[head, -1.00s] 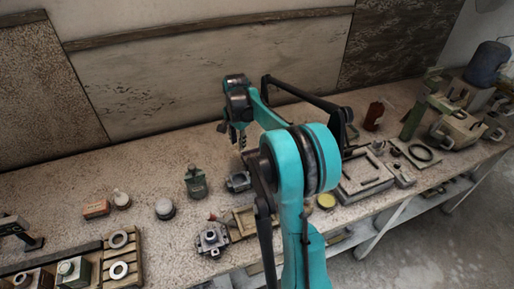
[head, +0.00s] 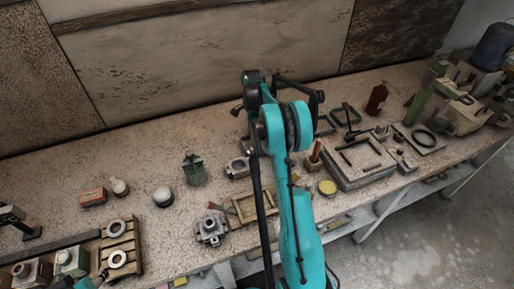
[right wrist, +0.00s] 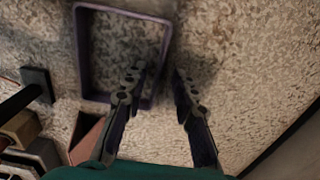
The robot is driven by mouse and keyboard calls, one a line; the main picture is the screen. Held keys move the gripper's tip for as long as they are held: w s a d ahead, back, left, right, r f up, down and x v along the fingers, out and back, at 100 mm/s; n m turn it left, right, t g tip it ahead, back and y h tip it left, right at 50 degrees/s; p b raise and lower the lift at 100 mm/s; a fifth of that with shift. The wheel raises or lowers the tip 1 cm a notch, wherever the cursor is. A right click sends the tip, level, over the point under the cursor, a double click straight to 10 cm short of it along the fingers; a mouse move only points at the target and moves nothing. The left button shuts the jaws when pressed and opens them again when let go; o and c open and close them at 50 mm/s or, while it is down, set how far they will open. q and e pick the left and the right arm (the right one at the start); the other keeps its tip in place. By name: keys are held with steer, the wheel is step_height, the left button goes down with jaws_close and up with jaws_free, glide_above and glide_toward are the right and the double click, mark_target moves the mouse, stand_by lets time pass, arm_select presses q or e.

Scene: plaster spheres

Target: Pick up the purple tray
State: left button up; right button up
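The purple tray (right wrist: 79,48) shows in the right wrist view as a shallow rectangular frame with thin purple walls on the speckled bench top. My right gripper (right wrist: 160,84) is open, with its two fingers apart and nothing between them that I can see gripped. One finger overlaps the tray's near right corner and the other lies outside its right wall. I cannot tell whether either touches. In the head view my right arm hides the tray and most of the right gripper. A small teal and dark part of my left arm shows at the bottom left; its fingers are unclear.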

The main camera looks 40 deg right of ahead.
steer(key=shift+f, duration=0.35)
steer(key=shift+r, duration=0.1)
jaws_close()
